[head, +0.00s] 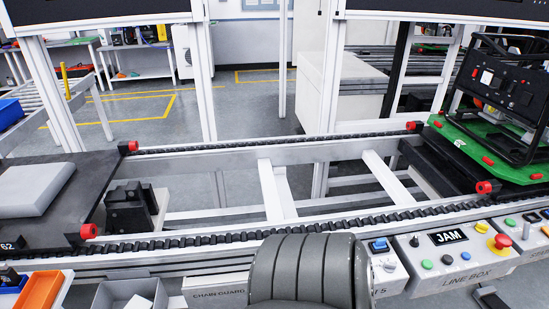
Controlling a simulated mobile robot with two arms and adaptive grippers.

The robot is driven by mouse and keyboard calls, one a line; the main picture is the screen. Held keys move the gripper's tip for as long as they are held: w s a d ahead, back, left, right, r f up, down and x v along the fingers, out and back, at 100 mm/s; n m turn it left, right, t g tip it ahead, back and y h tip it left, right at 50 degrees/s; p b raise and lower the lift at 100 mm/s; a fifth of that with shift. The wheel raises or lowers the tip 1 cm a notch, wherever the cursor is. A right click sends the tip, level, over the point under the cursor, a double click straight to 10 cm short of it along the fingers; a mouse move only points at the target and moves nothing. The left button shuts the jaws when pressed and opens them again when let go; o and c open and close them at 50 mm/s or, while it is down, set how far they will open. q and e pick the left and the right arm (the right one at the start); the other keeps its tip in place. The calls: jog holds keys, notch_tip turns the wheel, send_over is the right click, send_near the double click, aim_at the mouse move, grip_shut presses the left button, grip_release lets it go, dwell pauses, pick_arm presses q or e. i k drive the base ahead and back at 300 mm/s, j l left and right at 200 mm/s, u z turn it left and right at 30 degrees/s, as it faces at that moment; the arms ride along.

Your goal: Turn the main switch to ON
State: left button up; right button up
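I cannot pick out a switch marked main or ON. The grey line box (436,281) stands at the lower right and carries a dark display reading JAM (449,238). Another control panel (530,226) is partly cut off at the right edge. The switch positions are too small to read. Neither of my grippers is in view.
A large grey ribbed shape hides the bottom centre, including part of the chain guard (216,294). The conveyor (230,240) crosses the view. A green pallet (468,152) bears a black-framed machine (505,90) at right. A grey slab (35,190) lies at left. Small bins (128,294) stand lower left.

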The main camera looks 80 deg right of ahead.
aim_at(482, 228)
jog(key=z, duration=3.95)
jog(key=i+l+u, duration=0.1)
